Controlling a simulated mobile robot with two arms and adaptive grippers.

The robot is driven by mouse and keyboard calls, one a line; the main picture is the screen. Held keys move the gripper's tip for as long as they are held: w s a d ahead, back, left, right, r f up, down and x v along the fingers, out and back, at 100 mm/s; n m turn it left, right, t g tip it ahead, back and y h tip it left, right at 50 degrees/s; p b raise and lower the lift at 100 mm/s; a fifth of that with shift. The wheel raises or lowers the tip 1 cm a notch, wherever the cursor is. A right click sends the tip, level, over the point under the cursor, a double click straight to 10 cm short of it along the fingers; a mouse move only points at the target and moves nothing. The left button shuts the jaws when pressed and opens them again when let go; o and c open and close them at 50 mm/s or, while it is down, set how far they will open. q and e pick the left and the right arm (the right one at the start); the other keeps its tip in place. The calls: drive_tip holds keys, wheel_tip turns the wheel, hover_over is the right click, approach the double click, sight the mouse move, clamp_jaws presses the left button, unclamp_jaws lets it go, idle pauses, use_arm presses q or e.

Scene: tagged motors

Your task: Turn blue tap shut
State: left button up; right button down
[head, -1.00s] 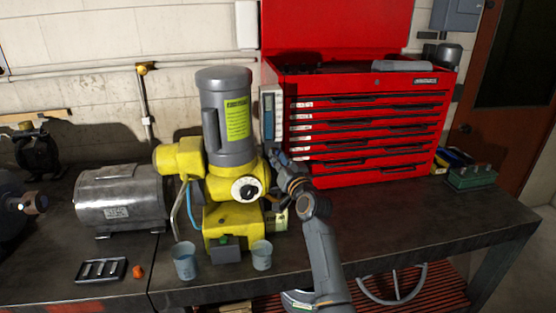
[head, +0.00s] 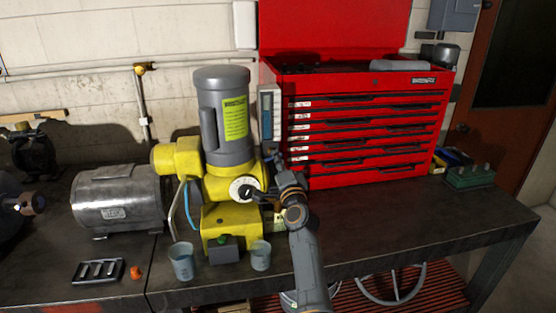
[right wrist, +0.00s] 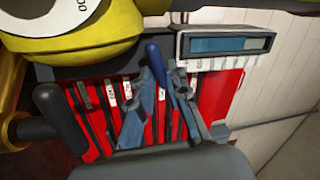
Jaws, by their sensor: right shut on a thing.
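The blue tap (right wrist: 155,62) shows in the right wrist view as a short, rounded blue handle. It is between the fingertips of my right gripper (right wrist: 158,76), which is shut on it. In the head view my right gripper (head: 272,163) is just right of the yellow and grey pump (head: 223,120), in front of the red tool chest's left edge. There the tap is hidden behind the gripper and arm. My left gripper is in neither view.
The red tool chest (head: 360,125) stands close behind my right arm. A grey meter (right wrist: 228,44) is beside the tap. Two cups (head: 182,262) (head: 260,256) stand before the pump. A silver motor (head: 118,200) is to its left. The bench's right side is mostly clear.

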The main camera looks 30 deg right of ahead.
drive_tip(key=shift+f+m+h, duration=0.15)
drive_tip(key=shift+m+h, duration=0.35)
drive_tip(key=shift+m, duration=1.4)
drive_tip(key=c, duration=1.3)
unclamp_jaws()
